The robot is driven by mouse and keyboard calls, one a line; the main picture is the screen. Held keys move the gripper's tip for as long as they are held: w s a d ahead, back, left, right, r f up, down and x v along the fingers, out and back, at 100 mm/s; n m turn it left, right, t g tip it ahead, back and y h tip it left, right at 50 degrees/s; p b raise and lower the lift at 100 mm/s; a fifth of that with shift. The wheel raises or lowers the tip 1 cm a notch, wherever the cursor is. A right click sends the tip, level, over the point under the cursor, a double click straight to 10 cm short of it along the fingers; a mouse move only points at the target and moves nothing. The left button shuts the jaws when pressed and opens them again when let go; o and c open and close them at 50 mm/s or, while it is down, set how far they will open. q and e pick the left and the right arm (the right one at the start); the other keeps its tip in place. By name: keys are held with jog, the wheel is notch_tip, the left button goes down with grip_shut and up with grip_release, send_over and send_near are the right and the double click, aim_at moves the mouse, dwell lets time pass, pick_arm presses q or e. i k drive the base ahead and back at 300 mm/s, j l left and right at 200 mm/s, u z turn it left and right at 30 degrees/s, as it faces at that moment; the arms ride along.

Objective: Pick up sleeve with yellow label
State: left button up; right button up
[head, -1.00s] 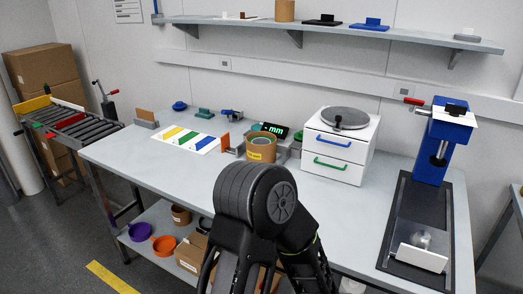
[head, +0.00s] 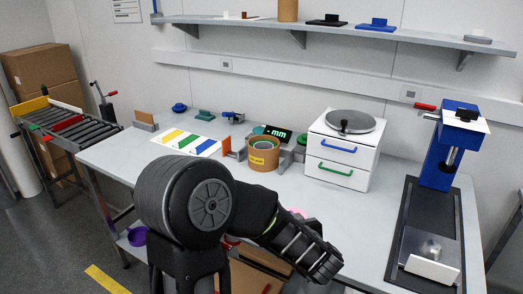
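The sleeve with the yellow label (head: 264,157) is a short brown cylinder standing upright on the workbench, just left of the white drawer unit. Its yellow label faces me, and its open top shows a dark green inside. One of my arms rises in front of the bench, with its large black joint at lower centre-left and a link reaching down to the right. No fingertips can be made out at that link's end. The arm is apart from the sleeve in the picture, below it. My other arm does not show.
A lit display (head: 272,131) stands behind the sleeve, and an orange plate (head: 226,146) stands left of it. The white drawer unit (head: 340,150) is to the right, then a blue press (head: 440,150). The bench front (head: 300,195) is largely clear.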

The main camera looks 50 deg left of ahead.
aim_at(259, 160)
jog(key=i+j, duration=0.15)
jog(key=j, duration=0.2)
jog(key=i+j, duration=0.1)
jog(key=j, duration=0.25)
jog(key=i+j, duration=0.15)
jog(key=j, duration=0.2)
jog(key=i+j, duration=0.15)
jog(key=j, duration=0.2)
jog(key=i+j, duration=0.1)
jog(key=j, duration=0.25)
